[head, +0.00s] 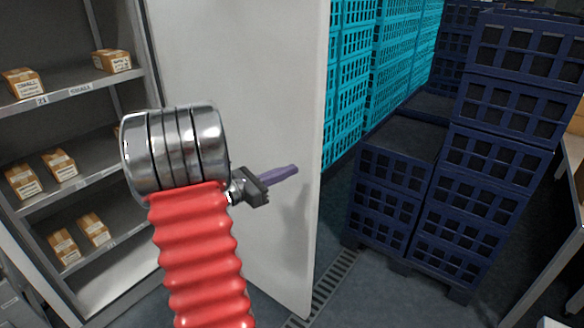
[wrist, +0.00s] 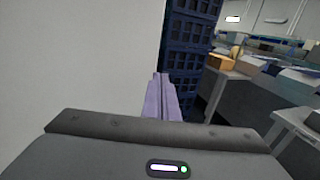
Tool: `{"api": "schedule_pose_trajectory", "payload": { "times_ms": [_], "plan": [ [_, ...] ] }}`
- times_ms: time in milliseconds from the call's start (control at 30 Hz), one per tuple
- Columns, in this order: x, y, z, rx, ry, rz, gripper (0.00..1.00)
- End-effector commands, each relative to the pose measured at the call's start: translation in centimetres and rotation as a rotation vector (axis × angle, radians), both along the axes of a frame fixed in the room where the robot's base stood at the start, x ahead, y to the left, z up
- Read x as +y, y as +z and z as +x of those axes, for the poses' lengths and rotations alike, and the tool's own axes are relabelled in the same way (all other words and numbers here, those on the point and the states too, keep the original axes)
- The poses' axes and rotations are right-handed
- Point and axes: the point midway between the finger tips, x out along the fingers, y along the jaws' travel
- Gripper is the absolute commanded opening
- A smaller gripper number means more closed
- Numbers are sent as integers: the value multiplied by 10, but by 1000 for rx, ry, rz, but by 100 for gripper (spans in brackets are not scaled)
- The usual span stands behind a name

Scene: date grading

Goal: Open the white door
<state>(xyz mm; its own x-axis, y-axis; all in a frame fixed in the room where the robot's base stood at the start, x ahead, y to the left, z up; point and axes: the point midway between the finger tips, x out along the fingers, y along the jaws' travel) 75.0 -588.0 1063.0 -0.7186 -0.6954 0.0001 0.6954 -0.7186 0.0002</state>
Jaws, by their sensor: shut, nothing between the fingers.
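The white door (head: 255,70) stands swung out from the shelf cabinet, whose shelves show open to its left. Its free edge is on the right. The door's pale face also fills the left of the wrist view (wrist: 80,60). My gripper (head: 292,169) has purple fingers, shut and empty. In the head view they overlap the door's face near its free edge, pointing right. In the wrist view the gripper (wrist: 160,80) points forward past the door's edge. I cannot tell whether the fingers touch the door. No handle shows; my arm hides part of the door.
The cabinet shelves (head: 75,92) hold several small cardboard boxes (head: 112,60). Stacked turquoise crates (head: 345,90) stand behind the door, and dark blue crates (head: 500,150) stand to the right. A floor grate (head: 330,285) runs beside the door's lower edge. A bench with boxes (wrist: 240,75) is at right.

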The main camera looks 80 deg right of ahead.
Motion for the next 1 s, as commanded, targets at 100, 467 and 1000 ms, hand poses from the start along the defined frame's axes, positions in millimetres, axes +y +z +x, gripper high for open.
{"api": "schedule_pose_trajectory", "payload": {
  "times_ms": [100, 467, 1000],
  "plan": [
    [19, 0, 12, 0, 4, 0, 0],
    [71, 0, 39, 0, 3, 0, 0],
    [87, 0, 47, 0, 0, 0, 0]
  ]
}}
